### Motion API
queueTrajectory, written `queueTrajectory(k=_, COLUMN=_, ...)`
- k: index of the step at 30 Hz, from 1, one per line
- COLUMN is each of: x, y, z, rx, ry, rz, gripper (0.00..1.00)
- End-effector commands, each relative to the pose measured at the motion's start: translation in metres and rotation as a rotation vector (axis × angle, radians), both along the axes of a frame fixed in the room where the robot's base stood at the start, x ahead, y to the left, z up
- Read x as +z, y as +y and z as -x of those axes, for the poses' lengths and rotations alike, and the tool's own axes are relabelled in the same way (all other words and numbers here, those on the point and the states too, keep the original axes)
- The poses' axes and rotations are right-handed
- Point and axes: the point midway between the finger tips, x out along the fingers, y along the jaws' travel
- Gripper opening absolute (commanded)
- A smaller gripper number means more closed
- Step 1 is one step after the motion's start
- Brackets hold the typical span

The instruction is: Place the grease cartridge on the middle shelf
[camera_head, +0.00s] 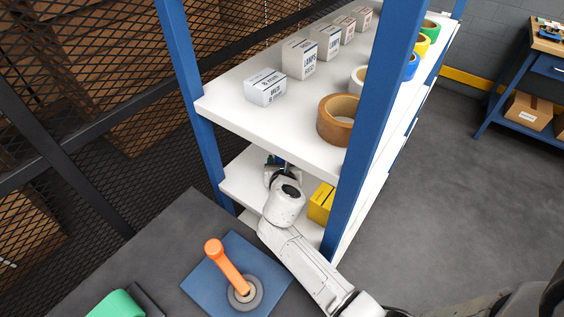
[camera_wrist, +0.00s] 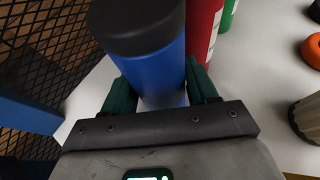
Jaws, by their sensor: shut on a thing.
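The grease cartridge (camera_wrist: 160,65), a blue cylinder with a black cap, stands about upright between the teal fingers of my gripper (camera_wrist: 162,92) in the wrist view. The fingers are shut on its sides. In the head view my gripper (camera_head: 277,163) reaches in over the white middle shelf (camera_head: 237,183), under the upper shelf, and is partly hidden. The shelf surface also shows around the cartridge in the wrist view (camera_wrist: 88,92). I cannot tell whether the cartridge's base touches it.
A red can (camera_wrist: 203,28) stands just behind the cartridge, with a green one beyond. An orange ring (camera_wrist: 312,48) and a beige cup-like thing (camera_wrist: 306,115) are at right. A yellow box (camera_head: 320,203) sits near the blue post (camera_head: 365,130). The upper shelf (camera_head: 285,128) hangs overhead.

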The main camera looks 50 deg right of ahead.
Motion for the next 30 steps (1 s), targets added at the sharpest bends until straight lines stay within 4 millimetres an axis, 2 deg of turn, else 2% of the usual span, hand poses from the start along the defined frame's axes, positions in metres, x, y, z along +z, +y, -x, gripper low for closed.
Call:
queueTrajectory(k=10, x=-0.0019, y=0.0002, z=-0.0005, rx=0.001, ry=-0.001, rz=0.003, gripper=0.01)
queueTrajectory(k=11, x=-0.0022, y=0.0003, z=0.0000, rx=0.000, ry=0.000, rz=0.001, gripper=0.61)
queueTrajectory(k=18, x=-0.0019, y=0.0003, z=0.0001, rx=0.000, ry=-0.001, rz=0.001, gripper=0.84)
queueTrajectory(k=27, x=0.0024, y=0.0002, z=0.0001, rx=0.000, ry=-0.001, rz=0.000, gripper=0.84)
queueTrajectory(k=30, x=0.0041, y=0.0081, z=0.0062, rx=0.001, ry=0.000, rz=0.000, gripper=0.84)
